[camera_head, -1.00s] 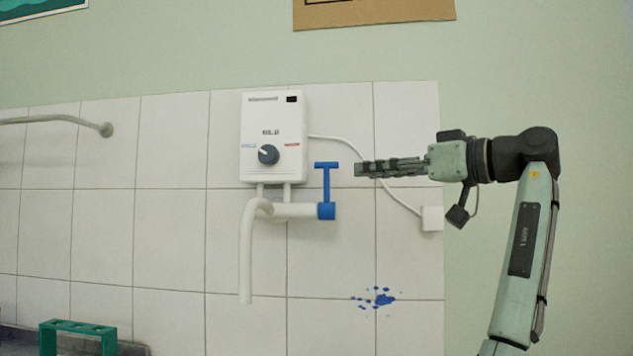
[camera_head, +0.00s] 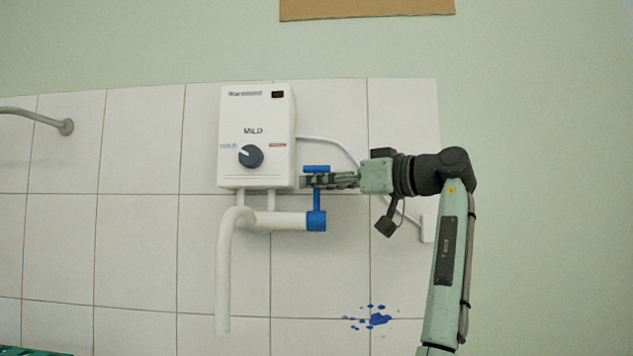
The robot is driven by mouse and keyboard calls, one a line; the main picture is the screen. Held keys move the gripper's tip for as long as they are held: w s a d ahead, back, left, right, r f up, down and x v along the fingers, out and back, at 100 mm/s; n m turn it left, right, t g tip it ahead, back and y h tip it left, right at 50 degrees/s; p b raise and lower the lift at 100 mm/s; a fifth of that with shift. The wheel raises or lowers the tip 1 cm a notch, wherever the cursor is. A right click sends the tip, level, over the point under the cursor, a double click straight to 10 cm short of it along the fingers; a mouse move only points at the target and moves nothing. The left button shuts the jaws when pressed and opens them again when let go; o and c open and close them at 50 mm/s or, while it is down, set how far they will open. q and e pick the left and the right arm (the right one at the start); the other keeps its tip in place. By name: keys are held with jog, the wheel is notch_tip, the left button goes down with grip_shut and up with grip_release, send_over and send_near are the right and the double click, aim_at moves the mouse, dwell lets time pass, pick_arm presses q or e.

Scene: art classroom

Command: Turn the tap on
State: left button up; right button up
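The tap is a white pipe (camera_head: 263,221) with a downturned spout, fixed below a white water heater (camera_head: 282,120) on the tiled wall. Its blue T-shaped handle (camera_head: 317,205) stands upright at the pipe's right end, its crossbar on top. The fingers hide part of the stem. I cannot tell whether they touch it, or whether they are open or shut. No water shows at the spout.
The heater has a dark dial (camera_head: 251,156) just left of the gripper. A white cable runs from the heater to a wall box (camera_head: 429,229) behind my arm. Blue paint splashes (camera_head: 378,319) mark the tiles below. A curved rail (camera_head: 65,126) is at the left.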

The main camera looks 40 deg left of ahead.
pick_arm(q)
jog(key=shift+a, duration=0.5)
jog(key=shift+c, duration=0.4)
grip_shut()
